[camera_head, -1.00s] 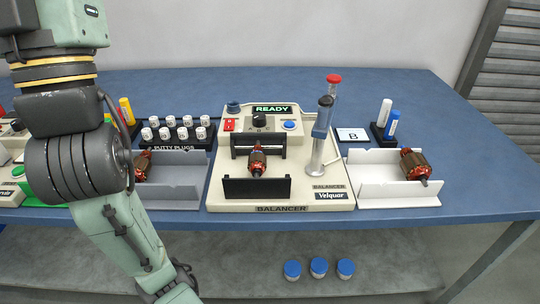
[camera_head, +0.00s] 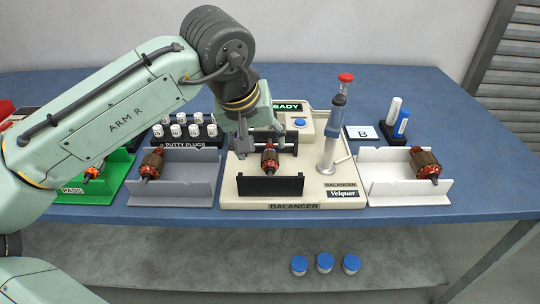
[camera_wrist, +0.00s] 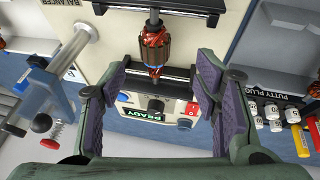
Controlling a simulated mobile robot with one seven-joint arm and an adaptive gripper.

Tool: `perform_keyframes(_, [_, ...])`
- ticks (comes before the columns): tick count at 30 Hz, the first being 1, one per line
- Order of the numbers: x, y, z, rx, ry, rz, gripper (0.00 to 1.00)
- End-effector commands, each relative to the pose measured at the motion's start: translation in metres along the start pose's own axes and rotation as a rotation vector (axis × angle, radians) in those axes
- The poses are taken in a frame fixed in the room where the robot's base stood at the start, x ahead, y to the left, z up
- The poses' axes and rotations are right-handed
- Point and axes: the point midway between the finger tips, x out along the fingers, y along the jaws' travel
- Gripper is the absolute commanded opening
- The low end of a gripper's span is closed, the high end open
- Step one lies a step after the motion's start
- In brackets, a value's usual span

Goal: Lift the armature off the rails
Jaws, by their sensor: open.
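The armature (camera_head: 269,159), with a copper winding and a dark core, lies across the black rails (camera_head: 270,186) of the cream balancer (camera_head: 330,197). It also shows in the wrist view (camera_wrist: 154,47), with its shaft ends resting on the two rails. My gripper (camera_head: 243,140) is above the back left of the balancer, and my arm hides part of the panel. In the wrist view my gripper (camera_wrist: 156,88) is open, its purple-padded fingers apart on either side of the view, with nothing between them. The armature is beyond the fingertips, roughly centred between them.
A lever post with a red top (camera_head: 334,120) stands at the balancer's right. A grey tray (camera_head: 203,190) and a white tray (camera_head: 400,190) each hold another armature. Putty plugs (camera_head: 186,130) stand behind the grey tray.

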Motion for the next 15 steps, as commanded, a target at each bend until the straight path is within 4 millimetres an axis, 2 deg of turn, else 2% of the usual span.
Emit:
perform_keyframes(8, [0.023, 0.003, 0.0, 0.005, 0.002, -0.001, 0.56])
perform_keyframes(15, [0.058, 0.006, 0.002, 0.004, 0.002, 0.0, 0.56])
